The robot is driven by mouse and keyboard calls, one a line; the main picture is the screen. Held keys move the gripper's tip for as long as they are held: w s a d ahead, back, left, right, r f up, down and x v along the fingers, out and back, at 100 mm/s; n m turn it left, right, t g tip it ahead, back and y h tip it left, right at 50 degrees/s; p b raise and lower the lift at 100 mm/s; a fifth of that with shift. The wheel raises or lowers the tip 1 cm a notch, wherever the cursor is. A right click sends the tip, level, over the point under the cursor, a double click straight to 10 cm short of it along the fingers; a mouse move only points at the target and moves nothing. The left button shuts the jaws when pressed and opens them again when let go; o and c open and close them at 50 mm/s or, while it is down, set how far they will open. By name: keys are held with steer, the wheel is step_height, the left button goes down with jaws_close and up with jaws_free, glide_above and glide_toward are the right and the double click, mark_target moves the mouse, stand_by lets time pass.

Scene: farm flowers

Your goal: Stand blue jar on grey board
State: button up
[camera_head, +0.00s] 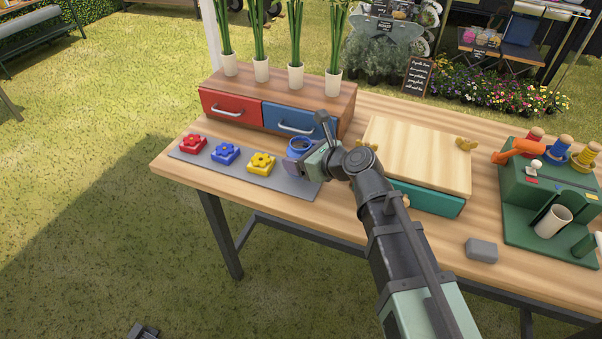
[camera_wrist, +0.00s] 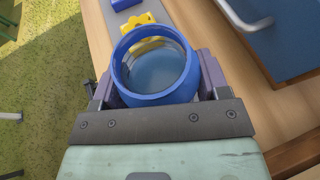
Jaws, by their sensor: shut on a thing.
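The blue jar (camera_head: 299,146) is at the right end of the grey board, partly hidden by my gripper (camera_head: 300,160). In the wrist view the jar (camera_wrist: 155,88) is upright with its open mouth towards the camera, and the jaws hold it from both sides. The grey board (camera_head: 240,174) lies along the table's front left edge. Whether the jar's base touches the board or hangs above it cannot be told.
Red (camera_head: 193,144), blue (camera_head: 225,154) and yellow (camera_head: 261,162) flower blocks stand on the board left of the jar. A drawer unit (camera_head: 275,96) stands behind, with several vases on top. A wooden-lidded box (camera_head: 420,150) stands to the right. A grey block (camera_head: 482,250) lies near the front edge.

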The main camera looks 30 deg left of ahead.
step_height(320, 180, down, 3)
steer(key=shift+f+b, duration=0.1)
steer(key=shift+b, duration=0.65)
steer(key=shift+r, duration=0.25)
steer(key=shift+f, duration=0.15)
steer(key=o, duration=1.1)
steer(key=shift+d+r+p, duration=0.15)
steer(key=shift+r+p, duration=0.2)
steer(key=shift+p, duration=0.1)
steer(key=p+v, duration=0.4)
steer(key=v, duration=0.7)
steer(key=shift+d, duration=0.3)
